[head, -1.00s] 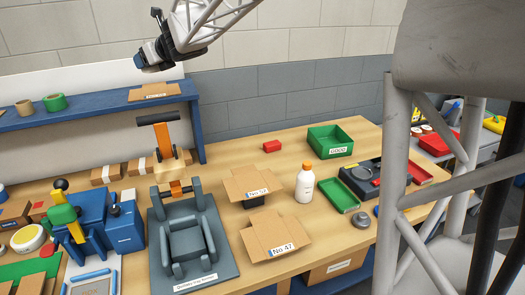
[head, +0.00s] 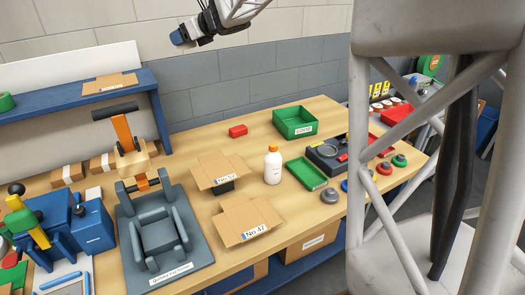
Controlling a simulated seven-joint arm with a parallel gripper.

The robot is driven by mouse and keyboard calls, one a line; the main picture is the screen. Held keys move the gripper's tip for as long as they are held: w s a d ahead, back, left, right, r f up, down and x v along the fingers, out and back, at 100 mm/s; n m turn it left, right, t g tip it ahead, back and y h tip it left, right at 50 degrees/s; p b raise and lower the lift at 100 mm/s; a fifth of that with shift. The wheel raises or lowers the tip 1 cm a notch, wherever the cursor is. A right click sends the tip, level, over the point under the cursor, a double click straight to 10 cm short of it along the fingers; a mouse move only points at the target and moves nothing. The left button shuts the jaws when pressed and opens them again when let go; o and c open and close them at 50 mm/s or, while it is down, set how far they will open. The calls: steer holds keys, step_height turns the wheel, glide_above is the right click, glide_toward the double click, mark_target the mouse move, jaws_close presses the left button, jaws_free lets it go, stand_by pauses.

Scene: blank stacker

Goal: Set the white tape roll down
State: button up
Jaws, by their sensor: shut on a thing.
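My gripper (head: 192,33) is small and dark at the top centre of the head view, at the end of my grey lattice arm. It is high in the air, in front of the grey wall, and well above the workbench. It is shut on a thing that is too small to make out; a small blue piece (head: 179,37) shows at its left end. I cannot recognise a white tape roll in the head view. The wooden workbench (head: 262,183) is below, with clear air between it and my gripper.
Two open cartons (head: 246,220), a white bottle (head: 272,166), a red block (head: 238,131), a green bin (head: 294,122) and a green tray (head: 306,174) stand on the bench. A grey fixture (head: 160,235) is at left. A blue shelf (head: 65,103) runs above. Bare wood shows behind the cartons.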

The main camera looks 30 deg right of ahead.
steer(key=s+d, duration=0.3)
steer(key=d, duration=0.9)
glide_above(265, 151)
step_height(265, 151, down, 31)
steer(key=shift+f, duration=0.45)
steer(key=shift+f, duration=0.1)
steer(key=shift+f, duration=3.05)
steer(key=shift+f, duration=1.85)
steer(key=shift+f, duration=0.15)
